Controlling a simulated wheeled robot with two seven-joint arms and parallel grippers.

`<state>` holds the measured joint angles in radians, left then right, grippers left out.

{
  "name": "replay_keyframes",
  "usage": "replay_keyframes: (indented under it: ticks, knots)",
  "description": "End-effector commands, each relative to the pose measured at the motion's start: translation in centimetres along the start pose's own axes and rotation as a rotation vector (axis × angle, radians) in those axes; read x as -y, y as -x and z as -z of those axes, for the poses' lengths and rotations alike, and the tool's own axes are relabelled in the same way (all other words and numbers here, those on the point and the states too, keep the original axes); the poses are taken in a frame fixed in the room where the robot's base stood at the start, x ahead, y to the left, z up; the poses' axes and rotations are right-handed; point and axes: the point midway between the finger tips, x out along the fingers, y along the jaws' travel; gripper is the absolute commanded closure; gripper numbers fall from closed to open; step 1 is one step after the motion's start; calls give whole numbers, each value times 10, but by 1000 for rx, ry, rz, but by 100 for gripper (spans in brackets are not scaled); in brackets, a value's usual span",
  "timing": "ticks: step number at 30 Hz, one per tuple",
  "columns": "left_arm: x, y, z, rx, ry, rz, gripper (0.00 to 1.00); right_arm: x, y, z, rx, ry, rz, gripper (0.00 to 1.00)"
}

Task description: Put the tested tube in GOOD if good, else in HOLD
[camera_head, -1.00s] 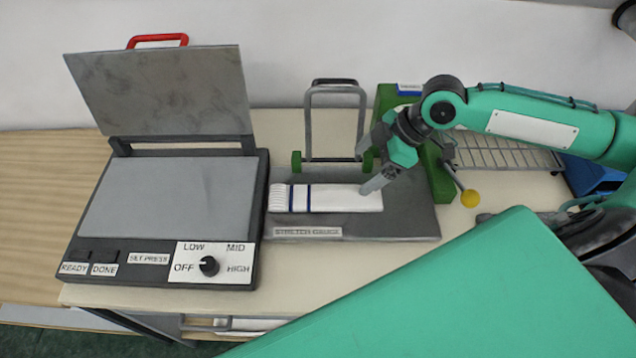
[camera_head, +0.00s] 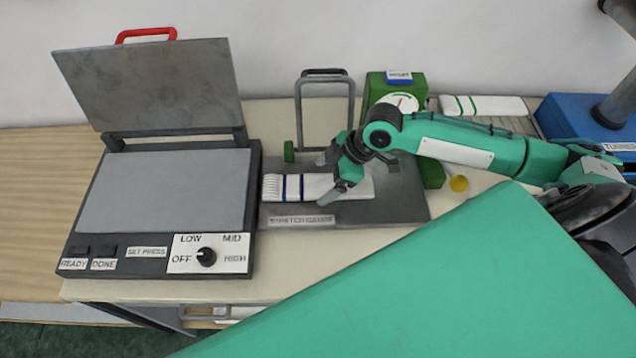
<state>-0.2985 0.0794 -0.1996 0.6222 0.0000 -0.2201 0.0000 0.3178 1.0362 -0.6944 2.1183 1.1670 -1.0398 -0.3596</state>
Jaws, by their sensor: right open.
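A white tube with blue bands (camera_head: 292,187) lies flat on the dark plate of the stretch gauge (camera_head: 400,205). My right gripper (camera_head: 330,178) is open over the tube's right part. Its fingers show one towards the far side and one towards the near side of the tube; I cannot tell whether they touch it. The gripper hides part of the tube. The gauge's green block (camera_head: 376,90) carries a round white dial (camera_head: 399,101) with a red needle. My left gripper is not in view. No GOOD or HOLD label is readable.
A set press (camera_head: 165,190) stands open at left, its knob (camera_head: 206,257) near OFF. A grey metal frame (camera_head: 298,110) stands behind the gauge plate. A white tube with green bands (camera_head: 485,105) lies at back right, beside a blue unit (camera_head: 575,115). A yellow ball knob (camera_head: 459,183) sticks out right of the gauge.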

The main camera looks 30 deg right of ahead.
Motion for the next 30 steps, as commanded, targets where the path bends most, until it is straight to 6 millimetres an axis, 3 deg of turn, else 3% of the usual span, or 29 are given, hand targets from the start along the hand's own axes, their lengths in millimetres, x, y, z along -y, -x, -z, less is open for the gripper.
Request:
replay_keyframes:
  ticks: [4, 12, 13, 20, 30]
  knots:
    - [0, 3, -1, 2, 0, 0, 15, 1, -15, 0, 0, -1, 1, 11]
    - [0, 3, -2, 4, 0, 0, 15, 0, -19, -1, 1, 0, 0, 11]
    - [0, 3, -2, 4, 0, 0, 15, 0, -19, -1, 1, 0, 0, 13]
    - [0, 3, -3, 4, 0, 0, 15, 0, -19, -1, 1, 0, 0, 58]
    - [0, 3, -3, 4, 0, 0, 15, 0, -17, 0, 0, 1, -1, 59]
